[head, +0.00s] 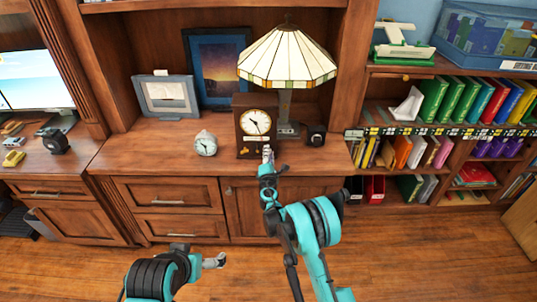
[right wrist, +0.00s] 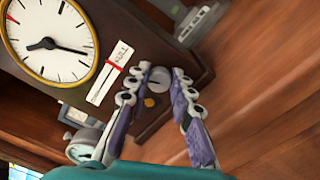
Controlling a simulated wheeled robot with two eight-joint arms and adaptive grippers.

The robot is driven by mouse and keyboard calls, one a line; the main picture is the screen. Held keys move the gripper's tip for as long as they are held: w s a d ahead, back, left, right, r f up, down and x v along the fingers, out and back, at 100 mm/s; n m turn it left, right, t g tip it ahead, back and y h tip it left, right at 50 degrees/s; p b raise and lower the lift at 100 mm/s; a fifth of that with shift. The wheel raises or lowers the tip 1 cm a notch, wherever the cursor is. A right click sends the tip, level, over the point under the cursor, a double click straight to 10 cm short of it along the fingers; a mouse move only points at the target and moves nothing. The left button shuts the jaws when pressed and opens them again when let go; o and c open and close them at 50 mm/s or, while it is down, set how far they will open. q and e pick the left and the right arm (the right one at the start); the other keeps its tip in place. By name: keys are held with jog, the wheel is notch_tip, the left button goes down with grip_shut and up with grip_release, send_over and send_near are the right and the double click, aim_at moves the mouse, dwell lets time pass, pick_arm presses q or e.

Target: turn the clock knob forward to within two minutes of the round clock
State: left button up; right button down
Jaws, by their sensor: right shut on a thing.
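The wooden clock (head: 241,107) stands on the cabinet top below the lamp. Its white face (head: 256,122) has black hands, and the face also shows tilted in the right wrist view (right wrist: 60,62). My right gripper (head: 267,152) is at the clock's lower front. In the right wrist view its fingers (right wrist: 160,80) are shut on the round grey knob (right wrist: 160,75). The round clock (head: 205,144), silver with a white face, stands left of the wooden clock; its hands are too small to read exactly. My left gripper (head: 215,261) is low in front of the drawers, away from both clocks.
A lamp (head: 287,55) with a pale shade stands just behind the wooden clock. A small black object (head: 316,135) sits to its right. Picture frames (head: 166,96) stand behind the round clock. Bookshelves are at right.

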jog(key=shift+m, duration=1.5)
jog(key=c, duration=1.3)
grip_release()
jog(key=shift+s, duration=0.1)
jog(key=s, duration=1.1)
jog(key=shift+s, duration=0.4)
